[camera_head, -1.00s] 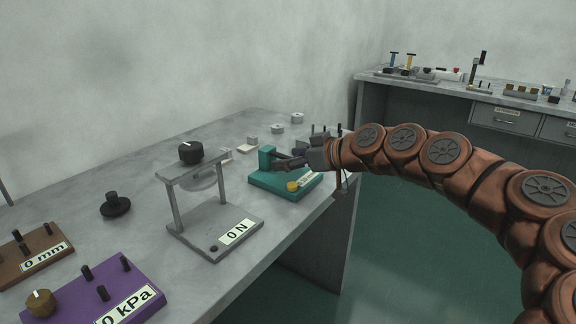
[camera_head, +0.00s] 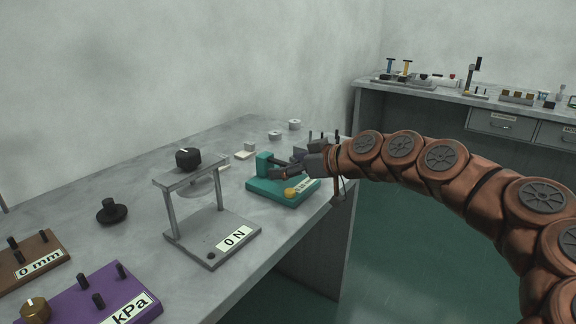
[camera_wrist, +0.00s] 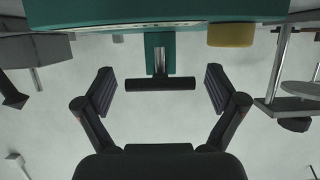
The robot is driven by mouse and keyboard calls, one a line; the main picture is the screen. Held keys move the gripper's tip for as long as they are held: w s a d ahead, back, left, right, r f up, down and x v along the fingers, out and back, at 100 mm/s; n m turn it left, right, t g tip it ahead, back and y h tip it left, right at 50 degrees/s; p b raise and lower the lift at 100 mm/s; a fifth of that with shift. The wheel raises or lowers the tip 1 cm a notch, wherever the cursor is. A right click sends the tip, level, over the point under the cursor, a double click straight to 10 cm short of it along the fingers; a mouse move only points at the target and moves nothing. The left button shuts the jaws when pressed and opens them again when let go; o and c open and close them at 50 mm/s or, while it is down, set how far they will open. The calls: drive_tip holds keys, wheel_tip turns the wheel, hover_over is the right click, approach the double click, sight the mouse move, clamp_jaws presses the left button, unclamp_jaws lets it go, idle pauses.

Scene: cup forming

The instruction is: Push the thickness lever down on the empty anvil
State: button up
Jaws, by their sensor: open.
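The teal thickness gauge (camera_head: 268,193) stands on the bench in the head view, with a small upright block at its back and a yellow knob (camera_head: 291,192). In the wrist view its teal body (camera_wrist: 110,12) fills the top edge. Its lever, a silver rod ending in a dark crossbar (camera_wrist: 160,84), shows there. My gripper (camera_wrist: 160,90) is open, with one finger on each side of the crossbar and a gap at both ends. In the head view my gripper (camera_head: 285,173) is over the gauge and hides the lever and part of the label. I cannot make out the anvil.
A grey stand (camera_head: 210,240) marked "0 N" is left of the gauge. A purple box (camera_head: 75,311), a brown box (camera_head: 40,258) and a dark knob (camera_head: 111,211) lie nearer. Small pale pieces (camera_head: 275,135) lie behind the gauge. A far bench (camera_head: 440,90) holds other devices.

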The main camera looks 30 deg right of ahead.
drive_tip(key=shift+s, duration=0.1)
drive_tip(key=v, duration=1.1)
drive_tip(key=shift+s, duration=0.35)
drive_tip(key=shift+d+r, duration=0.15)
drive_tip(key=s+a+r+g+p, duration=0.35)
drive_tip(key=a+p, duration=0.35)
drive_tip(key=a, duration=0.3)
drive_tip(key=s+a+r+g+p, duration=0.2)
drive_tip(key=s+a+g+p, duration=0.2)
drive_tip(key=a+p, duration=0.45)
drive_tip(key=s+r+m+g+h+p, duration=0.2)
drive_tip(key=s+m+g+h+p, duration=0.3)
drive_tip(key=s+p, duration=1)
drive_tip(key=s+g+h, duration=0.1)
drive_tip(key=s, duration=0.2)
drive_tip(key=shift+a+r, duration=0.4)
